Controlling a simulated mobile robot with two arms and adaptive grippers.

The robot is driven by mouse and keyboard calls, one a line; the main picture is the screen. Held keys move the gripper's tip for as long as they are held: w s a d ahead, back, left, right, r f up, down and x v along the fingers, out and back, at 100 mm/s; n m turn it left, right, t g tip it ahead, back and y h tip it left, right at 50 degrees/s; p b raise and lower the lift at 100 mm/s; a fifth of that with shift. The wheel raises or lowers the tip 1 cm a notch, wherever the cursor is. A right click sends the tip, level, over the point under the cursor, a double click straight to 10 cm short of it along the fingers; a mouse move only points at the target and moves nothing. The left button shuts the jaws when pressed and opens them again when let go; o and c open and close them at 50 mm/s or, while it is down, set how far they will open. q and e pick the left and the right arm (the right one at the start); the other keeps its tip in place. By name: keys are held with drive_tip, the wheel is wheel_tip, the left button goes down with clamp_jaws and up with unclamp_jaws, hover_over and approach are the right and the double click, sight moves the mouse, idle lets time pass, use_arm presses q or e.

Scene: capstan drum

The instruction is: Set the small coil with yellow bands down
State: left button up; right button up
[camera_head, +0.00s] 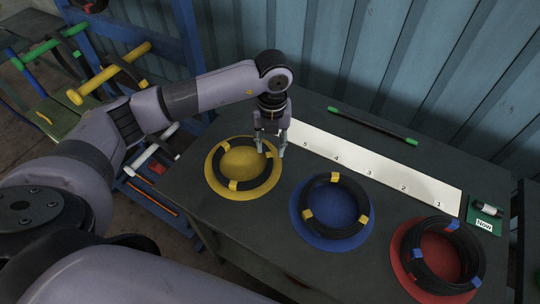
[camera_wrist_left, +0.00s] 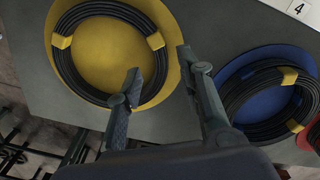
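A black coil with yellow bands (camera_head: 223,182) lies flat on a yellow disc (camera_head: 211,178) on the dark table. It also shows in the left wrist view (camera_wrist_left: 75,75). My left gripper (camera_head: 270,148) points down at its right side. In the left wrist view its fingers (camera_wrist_left: 160,62) are apart, one over the coil's inner side and one outside; part of the coil is hidden. Another black coil with yellow bands (camera_head: 308,213) lies on a blue disc (camera_head: 298,223). I cannot tell which coil is called small. My right gripper is not in view.
A white strip numbered 1 to 5 (camera_head: 370,168) and a black rod with green ends (camera_head: 372,126) lie behind. A green block labelled NOW (camera_head: 486,213) is at right.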

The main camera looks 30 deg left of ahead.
use_arm(q)
wheel_tip(320, 180, up, 6)
drive_tip(key=b, duration=0.1)
drive_tip(key=shift+r, duration=0.15)
